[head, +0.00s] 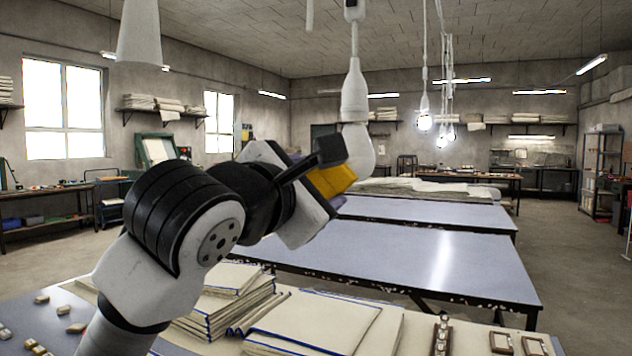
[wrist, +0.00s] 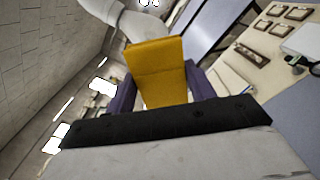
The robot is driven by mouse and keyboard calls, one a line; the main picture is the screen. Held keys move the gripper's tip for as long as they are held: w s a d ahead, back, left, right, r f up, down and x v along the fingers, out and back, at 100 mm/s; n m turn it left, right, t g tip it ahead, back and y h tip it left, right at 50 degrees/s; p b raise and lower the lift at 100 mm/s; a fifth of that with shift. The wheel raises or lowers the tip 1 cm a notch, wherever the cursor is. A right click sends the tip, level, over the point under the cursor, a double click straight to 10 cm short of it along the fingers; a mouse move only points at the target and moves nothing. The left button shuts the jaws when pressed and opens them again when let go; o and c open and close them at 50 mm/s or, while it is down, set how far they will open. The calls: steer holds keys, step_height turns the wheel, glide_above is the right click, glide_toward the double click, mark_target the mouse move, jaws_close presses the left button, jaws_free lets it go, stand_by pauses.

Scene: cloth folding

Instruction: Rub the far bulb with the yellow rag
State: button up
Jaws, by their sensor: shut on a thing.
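The yellow rag (head: 335,180) is folded into a small pad, held between the jaws of my gripper (head: 322,172). In the wrist view the rag (wrist: 157,75) stands up between the two purple fingers of my gripper (wrist: 160,88). A white hanging lamp holder (head: 355,95) has a pale, unlit rounded bulb (head: 360,148) below it, partly hidden by my gripper. A white part of this lamp (wrist: 128,22) shows just past the rag's top edge. I cannot tell if they touch. Lit bulbs (head: 424,122) hang deeper in the room.
A white conical hanging piece (head: 138,35) is at upper left. Below are stacked cloth-bound books (head: 228,308) and small wooden frames (head: 502,342) on the near table. Long blue-grey tables (head: 430,255) behind are mostly clear. Cords and holders hang from the ceiling.

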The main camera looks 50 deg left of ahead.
steer(key=shift+p+x, duration=1.05)
steer(key=shift+x, duration=1.45)
steer(key=shift+w+a, duration=0.2)
steer(key=shift+w, duration=0.2)
steer(key=shift+x, duration=1)
steer(key=shift+r, duration=0.1)
step_height(320, 180, up, 4)
steer(key=shift+f+p, duration=0.1)
steer(key=shift+p, duration=0.7)
steer(key=shift+f, duration=0.1)
step_height(320, 180, down, 4)
steer(key=b, duration=0.4)
